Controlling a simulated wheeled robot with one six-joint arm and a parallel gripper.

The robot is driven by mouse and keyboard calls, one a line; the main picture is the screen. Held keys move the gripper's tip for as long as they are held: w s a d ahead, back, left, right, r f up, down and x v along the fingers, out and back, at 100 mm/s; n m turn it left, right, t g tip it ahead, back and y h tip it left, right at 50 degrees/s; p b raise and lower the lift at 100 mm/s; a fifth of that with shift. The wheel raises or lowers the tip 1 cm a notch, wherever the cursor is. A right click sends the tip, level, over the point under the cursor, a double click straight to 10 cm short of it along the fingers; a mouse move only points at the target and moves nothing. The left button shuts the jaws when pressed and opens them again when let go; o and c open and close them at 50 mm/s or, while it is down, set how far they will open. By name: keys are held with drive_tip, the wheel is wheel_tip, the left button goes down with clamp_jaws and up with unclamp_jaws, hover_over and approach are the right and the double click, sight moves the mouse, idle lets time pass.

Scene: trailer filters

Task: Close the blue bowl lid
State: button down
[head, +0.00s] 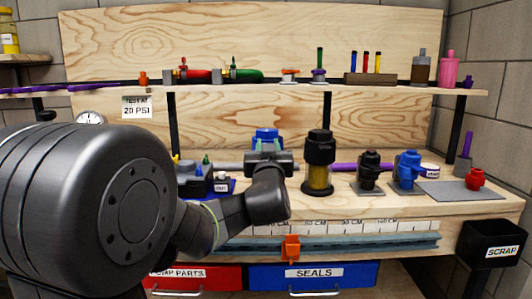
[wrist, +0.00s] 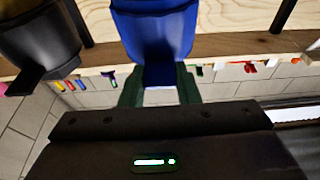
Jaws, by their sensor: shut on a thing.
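A blue filter unit (head: 267,136), which I take for the blue bowl, stands at the back of the bench, mostly hidden behind my gripper (head: 268,154) in the head view. In the wrist view the blue body (wrist: 155,30) fills the top centre, and a darker blue tab (wrist: 165,74) sticks out from it toward me. My gripper (wrist: 160,92) has its green fingers on either side of this tab and is shut on it. Whether the lid is open or seated cannot be told. Another blue unit (head: 408,168) stands further right.
A black-topped amber filter (head: 319,165) stands close right of my gripper; a dark one shows in the wrist view (wrist: 38,38). A small black unit (head: 369,170) and a red part (head: 475,178) are further right. A shelf (head: 215,90) runs above.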

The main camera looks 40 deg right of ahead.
drive_tip(key=shift+s+f+b, duration=0.1)
drive_tip(key=shift+f+b, duration=0.2)
drive_tip(key=shift+f, duration=0.55)
drive_tip(key=c, duration=1.1)
unclamp_jaws()
drive_tip(key=shift+a, duration=0.1)
drive_tip(key=shift+r, duration=0.15)
drive_tip(key=shift+s, duration=0.1)
drive_tip(key=p+v, duration=0.2)
drive_tip(key=v, duration=1.1)
drive_tip(key=shift+s+a, duration=0.25)
drive_tip(key=shift+s, duration=0.05)
drive_tip(key=shift+w, duration=0.15)
